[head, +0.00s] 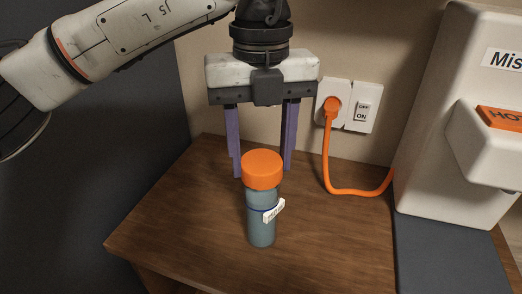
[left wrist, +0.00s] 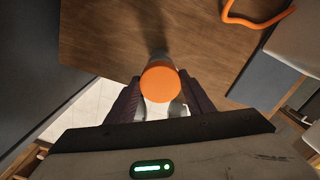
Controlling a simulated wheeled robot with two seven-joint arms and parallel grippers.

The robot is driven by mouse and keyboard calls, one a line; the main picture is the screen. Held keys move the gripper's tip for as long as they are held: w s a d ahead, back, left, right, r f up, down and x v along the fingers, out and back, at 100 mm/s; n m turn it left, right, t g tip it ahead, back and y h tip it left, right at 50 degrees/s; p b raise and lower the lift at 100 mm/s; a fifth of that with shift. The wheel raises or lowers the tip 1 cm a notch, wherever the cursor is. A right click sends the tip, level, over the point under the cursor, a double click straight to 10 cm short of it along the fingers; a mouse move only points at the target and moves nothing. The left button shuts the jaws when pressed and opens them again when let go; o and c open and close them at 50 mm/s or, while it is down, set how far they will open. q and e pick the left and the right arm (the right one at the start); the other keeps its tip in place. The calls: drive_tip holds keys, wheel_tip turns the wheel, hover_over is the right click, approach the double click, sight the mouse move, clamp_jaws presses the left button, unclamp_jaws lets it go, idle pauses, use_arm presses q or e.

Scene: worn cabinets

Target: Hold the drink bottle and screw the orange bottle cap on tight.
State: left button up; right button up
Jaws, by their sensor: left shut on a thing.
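The drink bottle (head: 262,230), blue-grey with a small white tag on its side, stands upright on the wooden counter. The orange bottle cap (head: 262,168) sits on its top; whether it is fully tight I cannot tell. It also shows in the left wrist view (left wrist: 160,82), between the fingertips. My left gripper (head: 263,172) points straight down from above, its two purple fingers on either side of the cap, shut on it. The far side of the cap and the bottle's neck are hidden. My right gripper is not in view.
A wooden counter (head: 180,225) has free room left of the bottle.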

use_arm(q)
drive_tip(key=shift+f+b, duration=0.45)
drive_tip(key=shift+f, duration=0.3)
drive_tip(key=o, duration=1.1)
